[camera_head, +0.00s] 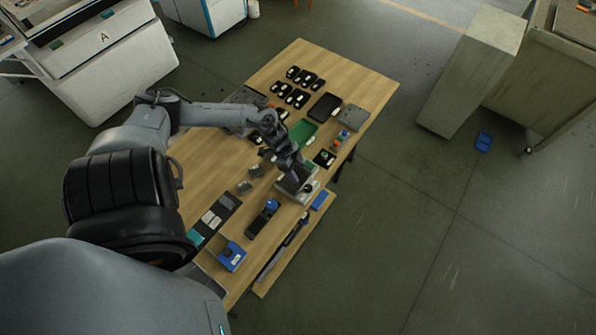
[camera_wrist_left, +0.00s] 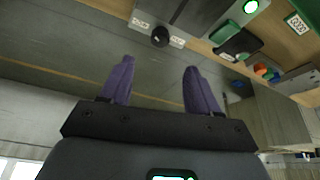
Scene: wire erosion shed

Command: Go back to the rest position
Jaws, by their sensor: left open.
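My left gripper (camera_head: 294,174) is at the end of the arm that comes in from the left. It is over a grey device with a black knob (camera_head: 308,188) near the right edge of the wooden table (camera_head: 352,77). In the left wrist view the two purple fingers of my left gripper (camera_wrist_left: 159,64) stand apart with nothing between them. The arm hides part of the tabletop. My right gripper is in neither view.
The table holds several black parts at its far end, a green tray (camera_head: 303,131), a blue box (camera_head: 232,256) and a blue-topped item (camera_head: 271,206). A grey cabinet (camera_head: 478,68) stands at the upper right. The floor right of the table is mostly clear.

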